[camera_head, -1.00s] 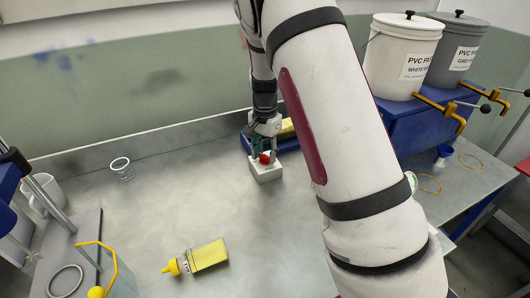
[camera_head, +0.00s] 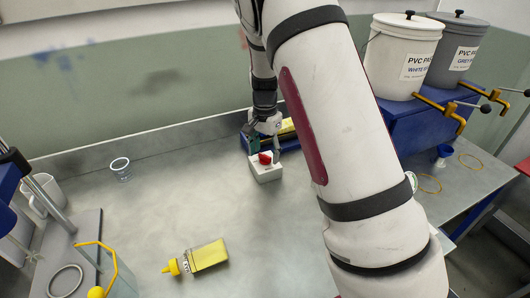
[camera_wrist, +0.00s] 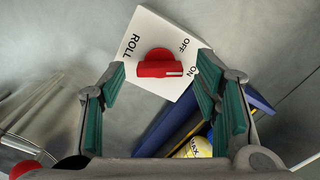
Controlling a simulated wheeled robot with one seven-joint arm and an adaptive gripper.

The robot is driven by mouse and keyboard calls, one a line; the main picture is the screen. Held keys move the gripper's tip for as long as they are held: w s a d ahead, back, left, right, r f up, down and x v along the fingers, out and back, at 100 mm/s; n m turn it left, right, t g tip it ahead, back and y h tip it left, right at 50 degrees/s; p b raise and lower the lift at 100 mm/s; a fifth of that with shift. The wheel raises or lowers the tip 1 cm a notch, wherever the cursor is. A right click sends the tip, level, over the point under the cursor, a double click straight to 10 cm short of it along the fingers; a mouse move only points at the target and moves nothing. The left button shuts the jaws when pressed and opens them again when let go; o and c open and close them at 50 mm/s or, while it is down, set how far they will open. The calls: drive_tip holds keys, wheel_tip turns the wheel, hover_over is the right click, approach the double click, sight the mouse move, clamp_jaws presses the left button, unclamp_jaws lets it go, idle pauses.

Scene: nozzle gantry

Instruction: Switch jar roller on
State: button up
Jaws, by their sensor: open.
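The white switch box (camera_head: 265,174) stands on the metal bench in the head view, with a red rotary knob (camera_head: 265,158) on top. In the wrist view the box (camera_wrist: 148,32) reads ROLL, OFF and ON. The knob (camera_wrist: 155,64) lies crosswise, and its white pointer mark faces the ON label. My gripper (camera_head: 264,147) is open just above the box, its green-padded fingers spread either side of the knob and apart from it. The jar roller itself is not clearly identifiable.
A blue object (camera_wrist: 245,97) with a yellow item lies close behind the box. A yellow bottle (camera_head: 208,255) lies on the bench in front. Two lidded buckets (camera_head: 402,55) stand on a blue stand at right. The bench's middle is clear.

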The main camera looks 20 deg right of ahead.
sight(265, 156)
wheel_tip(265, 156, up, 12)
drive_tip(key=shift+f, duration=0.25)
idle(0.5)
drive_tip(key=s+a+r+n+t+y, duration=0.1)
drive_tip(key=s+a+r+n, duration=0.15)
drive_tip(key=s+r, duration=0.45)
drive_tip(key=s+a+r+n+t, duration=0.1)
drive_tip(key=s+a+r+n, duration=0.2)
drive_tip(key=s, duration=0.5)
drive_tip(key=s+a+n+t+h, duration=0.1)
drive_tip(key=s+n, duration=0.5)
drive_tip(key=s, duration=1.1)
drive_tip(key=shift+a+r+n+t, duration=0.3)
drive_tip(key=shift+r+n+t, duration=0.1)
drive_tip(key=shift+t, duration=0.3)
